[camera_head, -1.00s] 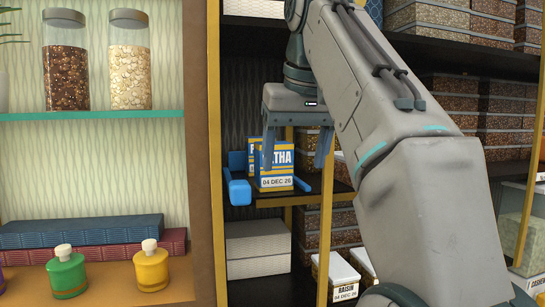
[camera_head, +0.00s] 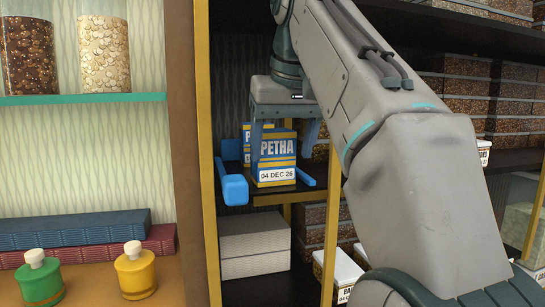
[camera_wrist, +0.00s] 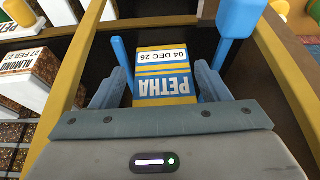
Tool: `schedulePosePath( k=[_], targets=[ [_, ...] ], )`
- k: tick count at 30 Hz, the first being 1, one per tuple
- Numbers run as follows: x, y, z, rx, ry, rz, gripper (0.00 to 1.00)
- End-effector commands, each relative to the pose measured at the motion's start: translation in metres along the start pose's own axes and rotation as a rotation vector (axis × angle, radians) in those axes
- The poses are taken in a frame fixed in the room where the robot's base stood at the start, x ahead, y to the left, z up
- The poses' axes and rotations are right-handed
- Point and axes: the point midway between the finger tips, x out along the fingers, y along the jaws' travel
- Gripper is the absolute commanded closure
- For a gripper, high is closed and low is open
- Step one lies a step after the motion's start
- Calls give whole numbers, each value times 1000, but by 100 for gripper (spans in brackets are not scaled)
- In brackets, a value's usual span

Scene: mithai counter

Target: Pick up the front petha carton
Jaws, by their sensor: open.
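The front petha carton (camera_head: 275,160), blue, yellow and white and dated 04 DEC 26, stands upright on a small ledge between blue side rails. A second petha carton (camera_head: 247,146) shows partly behind it to the left. My gripper (camera_head: 284,140) points down over the front carton, its fingers open and spread to either side. In the wrist view the front carton (camera_wrist: 163,75) lies between the two fingers (camera_wrist: 160,88), with gaps beside it. I cannot tell whether either finger touches it.
A blue block-ended rail (camera_head: 234,188) juts out at the ledge's left, close to the gripper. A yellow shelf post (camera_head: 205,150) stands left of it. White boxes (camera_head: 254,245) lie below. Almond cartons (camera_wrist: 30,75) stand at left in the wrist view.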

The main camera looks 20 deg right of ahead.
Motion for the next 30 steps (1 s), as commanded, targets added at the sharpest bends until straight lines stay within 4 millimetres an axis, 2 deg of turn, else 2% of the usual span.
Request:
schedulePosePath(
  k=[13,24,28,30],
  targets=[
    [43,-3,4,-3,-1,-1,31],
    [48,-3,4,-4,0,-1,31],
    [48,-3,4,-4,0,-2,66],
    [48,-3,3,-4,1,-2,66]
  ],
)
